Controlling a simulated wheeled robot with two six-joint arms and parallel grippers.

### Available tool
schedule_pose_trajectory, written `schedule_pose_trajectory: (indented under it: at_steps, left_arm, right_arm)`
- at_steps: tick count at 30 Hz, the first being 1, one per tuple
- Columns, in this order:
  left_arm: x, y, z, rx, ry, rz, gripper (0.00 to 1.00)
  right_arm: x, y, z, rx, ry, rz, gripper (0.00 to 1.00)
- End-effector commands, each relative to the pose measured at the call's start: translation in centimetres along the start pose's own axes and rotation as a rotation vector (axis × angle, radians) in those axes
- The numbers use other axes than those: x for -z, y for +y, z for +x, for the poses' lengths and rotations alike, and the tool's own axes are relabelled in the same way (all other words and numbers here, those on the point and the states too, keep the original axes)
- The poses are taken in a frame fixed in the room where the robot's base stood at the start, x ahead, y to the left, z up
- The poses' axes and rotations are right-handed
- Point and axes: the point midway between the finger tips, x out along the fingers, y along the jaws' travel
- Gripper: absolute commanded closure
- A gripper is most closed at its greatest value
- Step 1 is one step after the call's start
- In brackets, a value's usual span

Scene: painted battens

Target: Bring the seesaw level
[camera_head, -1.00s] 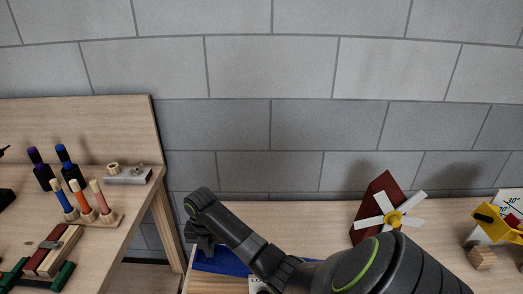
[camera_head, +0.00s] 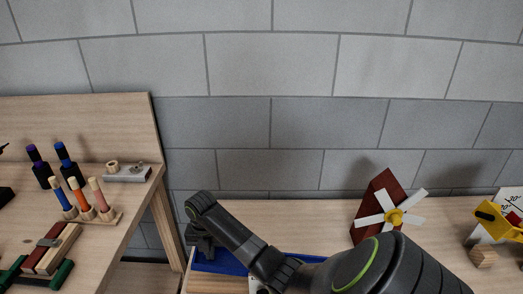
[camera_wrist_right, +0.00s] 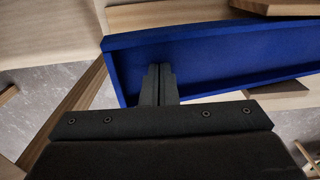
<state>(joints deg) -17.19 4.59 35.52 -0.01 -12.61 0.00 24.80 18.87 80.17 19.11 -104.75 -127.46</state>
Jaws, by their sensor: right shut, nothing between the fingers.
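A long blue board with raised rims (camera_head: 220,261) lies at the front left of the right-hand table, partly hidden behind my right arm. It also shows in the right wrist view (camera_wrist_right: 215,58). I cannot tell whether this is the seesaw or how far it tilts. My right gripper (camera_head: 204,250) is shut and empty at the board's left end. In the right wrist view its closed fingertips (camera_wrist_right: 159,72) overlap the blue floor between the rims; contact is unclear. My left gripper is not in view.
A red block with a white pinwheel (camera_head: 391,217) stands right of my arm. A yellow piece (camera_head: 494,217), a white scale board and a wooden block (camera_head: 483,257) are at far right. The left table (camera_head: 130,205) holds pegs, dark bottles and battens. A gap separates the tables.

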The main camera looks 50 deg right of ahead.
Motion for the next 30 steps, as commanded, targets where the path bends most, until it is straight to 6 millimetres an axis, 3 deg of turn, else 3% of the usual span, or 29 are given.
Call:
schedule_pose_trajectory:
  at_steps: [30]
  left_arm:
    - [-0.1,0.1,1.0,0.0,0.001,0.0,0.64]
  right_arm:
    - [0.0,0.0,2.1,0.001,0.0,0.0,1.0]
